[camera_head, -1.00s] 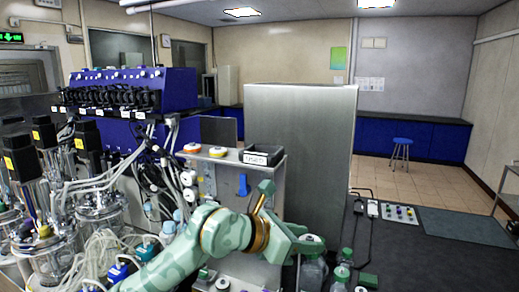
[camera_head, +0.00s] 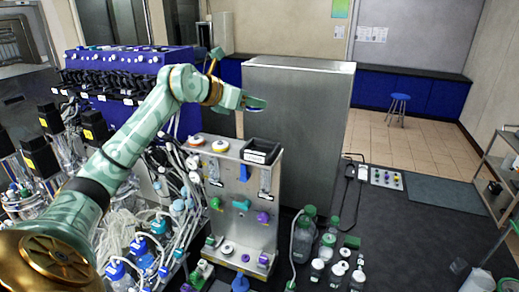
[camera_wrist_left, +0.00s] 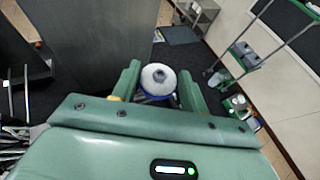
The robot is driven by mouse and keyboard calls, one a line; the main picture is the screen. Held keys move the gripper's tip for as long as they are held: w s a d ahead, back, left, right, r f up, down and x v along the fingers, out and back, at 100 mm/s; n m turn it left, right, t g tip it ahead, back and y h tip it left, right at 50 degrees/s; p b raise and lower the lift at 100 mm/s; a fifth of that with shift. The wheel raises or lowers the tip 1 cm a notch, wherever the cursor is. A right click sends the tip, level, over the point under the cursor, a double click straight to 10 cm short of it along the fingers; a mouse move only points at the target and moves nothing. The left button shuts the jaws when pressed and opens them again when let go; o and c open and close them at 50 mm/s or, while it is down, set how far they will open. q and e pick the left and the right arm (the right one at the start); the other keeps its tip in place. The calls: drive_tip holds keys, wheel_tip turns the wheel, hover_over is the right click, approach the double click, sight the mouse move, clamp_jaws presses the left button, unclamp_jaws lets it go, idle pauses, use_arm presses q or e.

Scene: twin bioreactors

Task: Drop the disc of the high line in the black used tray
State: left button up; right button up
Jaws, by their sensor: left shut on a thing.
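A round white disc with a blue rim (camera_wrist_left: 158,80) is held between the fingers of my left gripper (camera_wrist_left: 160,86) in the left wrist view. In the head view my left gripper (camera_head: 256,103) is raised above the metal panel box, and only a little blue of the disc shows under its fingers. The black used tray (camera_head: 257,157), with a white label on its front, sits on top of the box, below the gripper in the picture. Little of its inside shows. My right gripper is not in view.
Tubing and glass vessels crowd the left.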

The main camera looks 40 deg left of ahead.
use_arm(q)
wheel_tip(320, 180, down, 6)
drive_tip(key=b, duration=0.3)
drive_tip(key=shift+r+b, duration=0.25)
drive_tip(key=shift+b, duration=0.15)
drive_tip(key=o, duration=1)
drive_tip(key=shift+d, duration=0.1)
drive_tip(key=shift+s, duration=0.1)
drive_tip(key=b+v, duration=1)
drive_tip(key=v, duration=0.6)
drive_tip(key=shift+r, duration=0.25)
